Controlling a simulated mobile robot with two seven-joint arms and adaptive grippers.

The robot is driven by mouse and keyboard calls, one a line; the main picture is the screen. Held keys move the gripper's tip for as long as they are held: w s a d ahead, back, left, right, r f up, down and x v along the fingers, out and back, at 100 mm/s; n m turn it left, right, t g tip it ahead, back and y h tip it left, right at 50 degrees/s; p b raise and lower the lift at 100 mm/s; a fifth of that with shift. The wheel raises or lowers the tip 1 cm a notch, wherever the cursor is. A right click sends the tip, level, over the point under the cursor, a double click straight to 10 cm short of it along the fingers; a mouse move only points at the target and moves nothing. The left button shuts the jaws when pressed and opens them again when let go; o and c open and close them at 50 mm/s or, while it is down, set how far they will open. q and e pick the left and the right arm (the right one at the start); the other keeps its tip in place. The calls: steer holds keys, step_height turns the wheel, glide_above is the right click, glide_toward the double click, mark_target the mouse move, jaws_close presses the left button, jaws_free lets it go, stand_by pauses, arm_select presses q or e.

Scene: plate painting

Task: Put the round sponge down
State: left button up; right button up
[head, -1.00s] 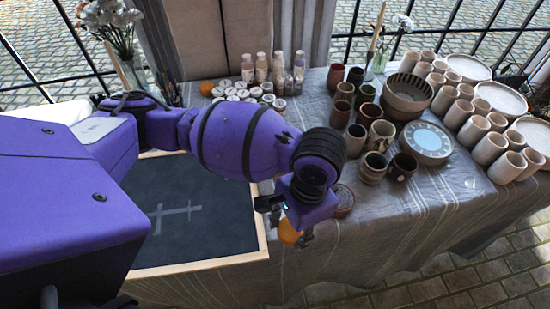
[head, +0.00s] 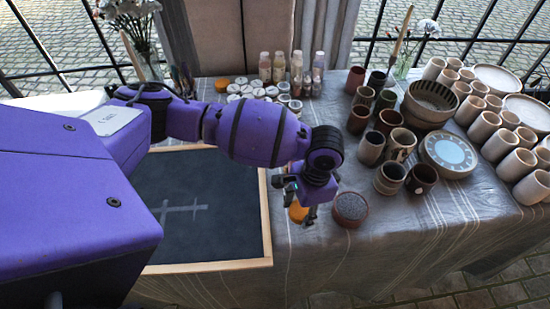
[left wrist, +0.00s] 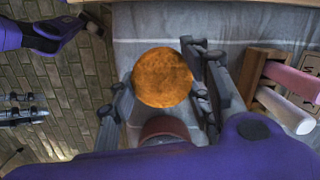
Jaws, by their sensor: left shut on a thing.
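The round orange sponge (head: 298,212) is between the fingers of my left gripper (head: 300,198), which is shut on it. In the left wrist view the sponge (left wrist: 162,77) shows its round face, with a finger at either side. The sponge is low over the grey cloth, just right of the framed slate and left of the round red-brown dish (head: 350,208). I cannot tell whether it touches the cloth. Purple and dark parts of mine show at the upper left of the left wrist view; the jaws of my right gripper (left wrist: 92,22) are too small to read there.
The wood-framed dark slate (head: 195,225) lies left of the sponge. Several clay cups (head: 390,178), a bowl (head: 430,103) and a blue-topped round piece (head: 448,155) stand to the right. Paint jars (head: 265,92) stand behind.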

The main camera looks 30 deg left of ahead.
mark_target(302, 213)
arm_select(q)
steer(key=f, duration=0.3)
steer(key=shift+w+f, duration=0.2)
steer(key=shift+w, duration=0.15)
steer(key=shift+a, duration=0.1)
steer(key=shift+f, duration=0.15)
steer(key=shift+f, duration=0.1)
steer(key=o, duration=1.1)
